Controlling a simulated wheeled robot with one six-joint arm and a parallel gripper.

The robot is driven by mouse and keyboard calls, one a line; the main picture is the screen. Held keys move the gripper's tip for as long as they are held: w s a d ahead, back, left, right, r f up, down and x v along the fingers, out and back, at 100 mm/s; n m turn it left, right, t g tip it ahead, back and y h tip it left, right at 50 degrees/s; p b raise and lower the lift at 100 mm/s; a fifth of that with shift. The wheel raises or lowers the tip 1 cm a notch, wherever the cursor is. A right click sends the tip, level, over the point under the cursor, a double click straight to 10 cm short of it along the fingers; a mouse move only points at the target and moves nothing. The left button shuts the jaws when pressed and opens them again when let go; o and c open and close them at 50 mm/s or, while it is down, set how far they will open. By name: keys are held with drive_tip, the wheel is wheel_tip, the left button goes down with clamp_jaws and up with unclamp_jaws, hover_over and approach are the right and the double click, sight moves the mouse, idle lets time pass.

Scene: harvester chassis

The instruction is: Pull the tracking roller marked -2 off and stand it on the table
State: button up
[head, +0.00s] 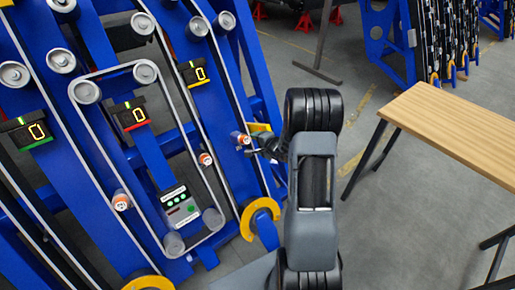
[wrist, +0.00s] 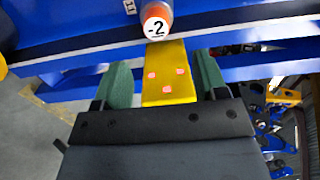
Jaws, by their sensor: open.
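The tracking roller marked -2 (wrist: 156,22) has a white end face and an orange body, and sits on the blue chassis at the top of the wrist view. My gripper (wrist: 163,80) is open, its green fingers spread just below the roller. They are apart from it and hold nothing that I can see. In the head view my gripper (head: 262,146) is at the chassis's right side, close beside an orange-and-white roller (head: 242,139) whose mark is too small to read. The wooden table (head: 460,120) stands at the right.
Other orange-and-white rollers (head: 121,202) sit on the blue chassis frame (head: 90,160), with belts, metal pulleys and displays (head: 131,115) around them. A yellow curved part (head: 262,217) is below my gripper. The visible tabletop is bare, with open floor between it and my arm.

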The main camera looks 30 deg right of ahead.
sight(247, 140)
drive_tip(key=x, duration=0.8)
drive_tip(key=d+x, duration=0.1)
drive_tip(key=x, duration=0.3)
drive_tip(key=shift+a+f, duration=0.1)
drive_tip(key=shift+f, duration=0.3)
drive_tip(key=shift+c, duration=0.5)
drive_tip(key=c, duration=0.6)
drive_tip(key=shift+c, duration=0.2)
drive_tip(key=shift+s+r, duration=0.1)
drive_tip(key=shift+s, duration=0.05)
drive_tip(key=shift+v, duration=5.2)
